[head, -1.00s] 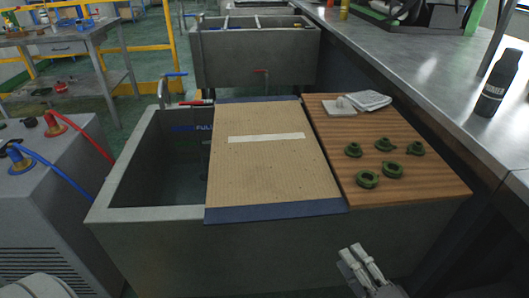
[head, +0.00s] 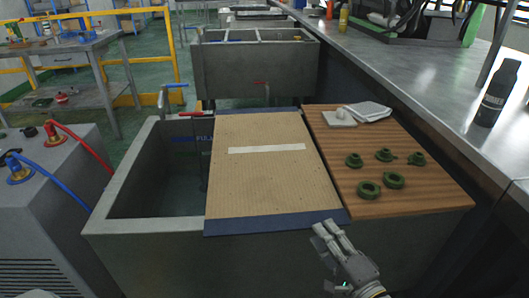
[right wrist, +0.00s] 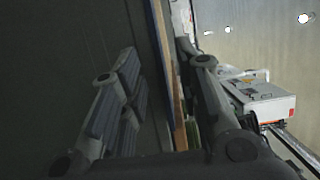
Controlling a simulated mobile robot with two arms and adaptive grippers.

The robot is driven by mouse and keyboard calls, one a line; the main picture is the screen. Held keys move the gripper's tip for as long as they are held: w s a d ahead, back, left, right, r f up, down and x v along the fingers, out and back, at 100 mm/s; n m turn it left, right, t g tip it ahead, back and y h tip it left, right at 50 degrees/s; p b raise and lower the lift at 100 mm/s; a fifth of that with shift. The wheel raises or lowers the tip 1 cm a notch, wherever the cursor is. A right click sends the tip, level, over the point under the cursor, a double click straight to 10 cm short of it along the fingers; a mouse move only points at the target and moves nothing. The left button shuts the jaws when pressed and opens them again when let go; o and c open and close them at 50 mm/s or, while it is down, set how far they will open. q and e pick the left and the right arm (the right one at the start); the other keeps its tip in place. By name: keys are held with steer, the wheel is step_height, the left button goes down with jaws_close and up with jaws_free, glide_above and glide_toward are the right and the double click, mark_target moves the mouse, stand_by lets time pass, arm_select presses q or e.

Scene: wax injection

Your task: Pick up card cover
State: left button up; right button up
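The card cover (head: 265,175) is a tan, perforated-looking board with dark blue end strips and a white strip across it. It lies flat over the right part of the grey tank (head: 150,226), beside the wooden board. My right gripper (head: 325,228) is at the cover's near edge, close to its right corner. Its two fingers are apart in the right wrist view (right wrist: 160,75), with a thin blue and tan edge showing between them. I cannot tell whether they touch the cover. My left gripper is not in view.
A metal bench (head: 430,75) with a black bottle (head: 495,95) runs along the right. A grey machine (head: 45,210) with hoses stands left. The tank's left part is uncovered.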

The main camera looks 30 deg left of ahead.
steer(key=shift+w+a, duration=0.4)
steer(key=shift+a, duration=0.1)
steer(key=shift+f, duration=0.1)
jaws_close()
steer(key=shift+r, duration=0.2)
